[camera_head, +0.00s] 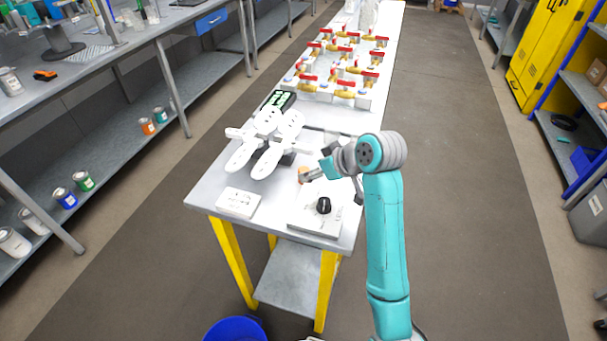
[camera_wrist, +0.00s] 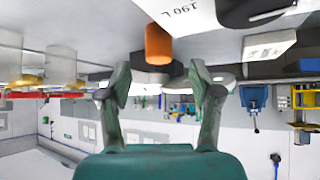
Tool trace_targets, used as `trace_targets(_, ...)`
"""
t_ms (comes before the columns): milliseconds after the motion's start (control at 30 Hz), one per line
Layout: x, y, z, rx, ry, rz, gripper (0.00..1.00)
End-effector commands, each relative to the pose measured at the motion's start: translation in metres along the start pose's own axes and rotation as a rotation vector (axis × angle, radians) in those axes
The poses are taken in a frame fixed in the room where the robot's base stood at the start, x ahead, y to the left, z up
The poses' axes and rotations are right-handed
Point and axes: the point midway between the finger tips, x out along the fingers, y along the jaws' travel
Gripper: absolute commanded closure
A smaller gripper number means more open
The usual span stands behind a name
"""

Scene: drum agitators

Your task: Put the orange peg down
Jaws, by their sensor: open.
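The orange peg (camera_head: 303,174) is a short cylinder on the grey table, in front of the white paddle-shaped devices. In the wrist view, which is upside down, the peg (camera_wrist: 159,45) appears to stand upright on the table surface. My gripper (camera_head: 312,175) is low over the table, close to the peg. In the wrist view my gripper (camera_wrist: 160,78) has its two fingers spread wide, with a gap on each side of the peg. Neither finger touches it. Whether the peg lies fully between the fingertips or just beyond them cannot be told.
White paddle-shaped devices (camera_head: 266,145) stand behind the peg. A flat white device with a black knob (camera_head: 323,206) is at the front right, and a white box (camera_head: 238,203) at the front left. Red-handled valves (camera_head: 340,72) fill the table farther back.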

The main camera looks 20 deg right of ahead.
Motion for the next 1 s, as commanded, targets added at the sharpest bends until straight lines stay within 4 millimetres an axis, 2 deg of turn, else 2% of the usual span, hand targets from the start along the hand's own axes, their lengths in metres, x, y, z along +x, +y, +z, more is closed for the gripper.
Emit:
trace_targets(167,0.011,0.000,-0.001,0.000,-0.001,0.000,0.36)
trace_targets(400,0.044,0.001,-0.003,0.001,-0.002,-0.002,0.36)
trace_targets(500,0.053,0.001,-0.003,0.001,-0.001,0.000,0.36)
trace_targets(767,0.056,0.002,-0.003,0.001,0.000,0.001,0.36)
trace_targets(800,0.056,0.002,-0.003,0.001,0.000,0.001,0.39)
trace_targets(1000,0.056,0.002,-0.003,0.001,0.000,0.001,0.89)
